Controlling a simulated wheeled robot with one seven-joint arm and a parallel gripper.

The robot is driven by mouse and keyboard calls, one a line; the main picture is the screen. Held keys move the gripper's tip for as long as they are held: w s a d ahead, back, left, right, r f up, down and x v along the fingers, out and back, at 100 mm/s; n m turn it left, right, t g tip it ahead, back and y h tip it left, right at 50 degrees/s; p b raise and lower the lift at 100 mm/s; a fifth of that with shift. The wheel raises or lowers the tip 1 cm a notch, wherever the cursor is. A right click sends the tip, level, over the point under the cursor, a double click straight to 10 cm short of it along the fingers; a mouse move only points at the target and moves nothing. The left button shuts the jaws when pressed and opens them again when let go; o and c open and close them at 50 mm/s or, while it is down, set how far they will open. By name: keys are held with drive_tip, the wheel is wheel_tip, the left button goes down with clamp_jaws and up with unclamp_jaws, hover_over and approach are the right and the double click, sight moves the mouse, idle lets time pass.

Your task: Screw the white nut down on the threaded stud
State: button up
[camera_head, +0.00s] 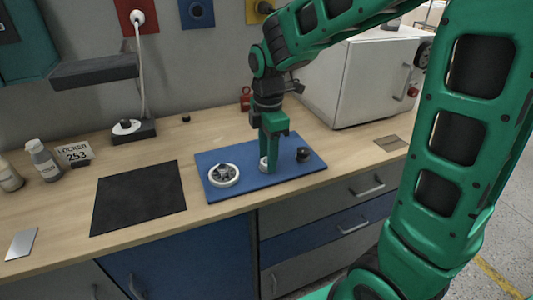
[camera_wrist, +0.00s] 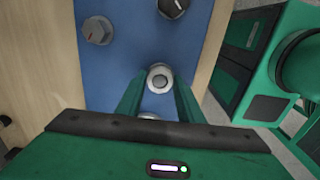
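The white nut (camera_wrist: 158,77) shows in the wrist view as a pale ring around the grey end of the threaded stud (camera_wrist: 159,81). In the head view, a small white part (camera_head: 263,163) shows on the blue board (camera_head: 245,190), beside my gripper (camera_head: 271,168) and partly hidden by it. My gripper points down, low over the board. In the wrist view its two green fingers (camera_wrist: 159,84) stand on either side of the nut, with their tips close to it. I cannot tell whether they touch it. Another pale part (camera_wrist: 148,117) shows between the fingers, mostly hidden by my gripper's body.
A white-rimmed dial (camera_head: 222,175) sits left of my gripper on the board, and a dark knob (camera_head: 303,154) sits to its right. A black mat (camera_head: 138,197) lies to the left. A white cabinet (camera_head: 360,80) stands behind right. The counter's front edge is close.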

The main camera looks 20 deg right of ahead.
drive_tip(key=shift+o, duration=1.3)
wheel_tip(320, 180, up, 11)
drive_tip(key=shift+f, duration=0.15)
wheel_tip(320, 180, down, 3)
drive_tip(key=m, duration=3.5)
drive_tip(key=shift+r+m, duration=0.2)
drive_tip(key=shift+m, duration=0.2)
drive_tip(key=shift+f, duration=4)
